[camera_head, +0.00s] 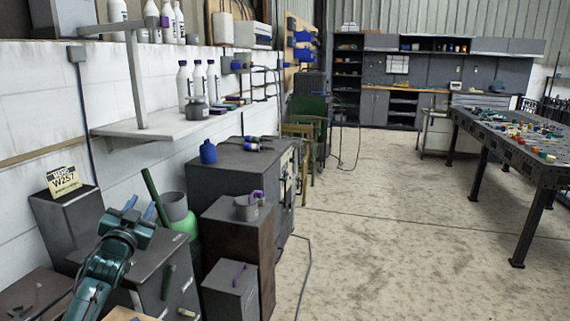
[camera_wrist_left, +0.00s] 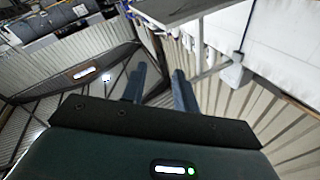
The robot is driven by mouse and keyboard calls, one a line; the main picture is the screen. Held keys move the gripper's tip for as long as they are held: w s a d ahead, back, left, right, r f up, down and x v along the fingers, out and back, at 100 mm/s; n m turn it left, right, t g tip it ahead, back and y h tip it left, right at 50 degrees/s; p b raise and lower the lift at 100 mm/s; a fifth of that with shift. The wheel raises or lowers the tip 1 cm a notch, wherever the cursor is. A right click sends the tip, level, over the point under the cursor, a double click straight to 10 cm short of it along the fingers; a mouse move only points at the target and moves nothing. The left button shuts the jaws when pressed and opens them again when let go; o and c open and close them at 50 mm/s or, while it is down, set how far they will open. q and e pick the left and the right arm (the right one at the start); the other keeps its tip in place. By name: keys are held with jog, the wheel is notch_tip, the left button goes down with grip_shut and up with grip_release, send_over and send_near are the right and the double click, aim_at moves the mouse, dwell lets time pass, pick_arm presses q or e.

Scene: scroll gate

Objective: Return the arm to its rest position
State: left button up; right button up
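My left arm comes in from the lower left in the head view. Its gripper (camera_head: 141,207) points upward and away, over the low grey cabinets by the white wall. In the left wrist view the two blue fingers (camera_wrist_left: 160,85) stand apart with nothing between them, so the gripper is open and empty. Behind them the wrist view shows corrugated wall, roof panels and the shelf. My right gripper is in neither view.
A grey cabinet with a sign (camera_head: 64,182) stands left of the gripper. A wall shelf (camera_head: 165,129) with white bottles is above. Open floor (camera_head: 390,225) lies right, before a cluttered workbench (camera_head: 548,176).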

pick_arm(q)
jog(key=s+d+f+g+h, duration=0.1)
jog(key=s+d+f+g, duration=0.2)
jog(key=f, duration=0.4)
jog(key=s+d+f+g, duration=0.1)
jog(key=s+d+f, duration=0.2)
jog(key=s+f, duration=0.35)
jog(key=s+d+f+g+h, duration=0.1)
jog(key=s+d+f, duration=0.25)
jog(key=f, duration=0.45)
jog(key=s+d+f+g+h, duration=0.1)
jog(key=s+d+f, duration=0.2)
jog(key=s, duration=0.5)
jog(key=s+d+f+n+g+h, duration=0.1)
jog(key=s+d+f, duration=0.2)
jog(key=s, duration=0.6)
jog(key=s+d+f+g, duration=0.2)
jog(key=s+d, duration=0.3)
jog(key=s, duration=0.4)
jog(key=shift+s+f+n+h, duration=0.3)
jog(key=shift+f+h, duration=0.1)
jog(key=shift+f, duration=0.1)
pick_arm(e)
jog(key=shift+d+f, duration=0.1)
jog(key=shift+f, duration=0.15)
